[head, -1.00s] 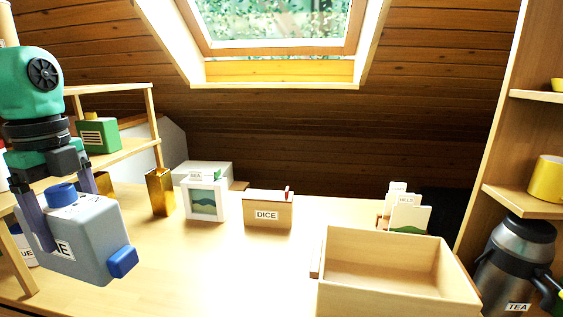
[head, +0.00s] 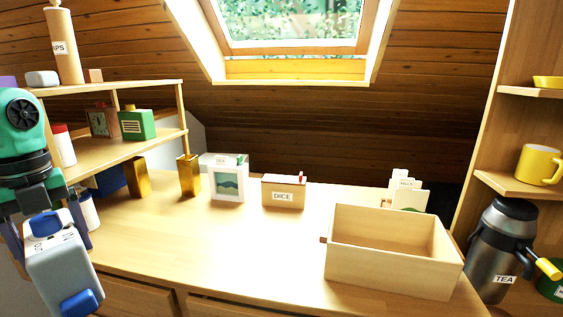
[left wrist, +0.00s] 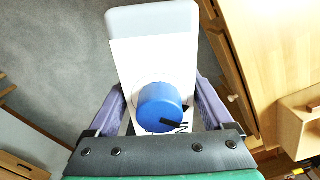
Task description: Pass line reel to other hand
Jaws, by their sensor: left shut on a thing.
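The line reel (head: 62,268) is a pale grey-blue box with blue knobs and a white label, at the lower left of the head view. My left gripper (head: 48,240) is shut on it, with a purple finger on each side. The reel is held tilted in the air, in front of the table's left end. In the left wrist view the reel (left wrist: 155,45) sits between the two fingers, its round blue knob facing the camera. The label's text cannot be read in full. My right gripper is in neither view.
An open wooden box (head: 385,275) stands at the table's right front. A box labelled DICE (head: 283,192), a picture frame (head: 228,185) and gold blocks (head: 189,176) stand along the back. A shelf (head: 120,150) is at left; a TEA flask (head: 497,250) at right. The table's middle is clear.

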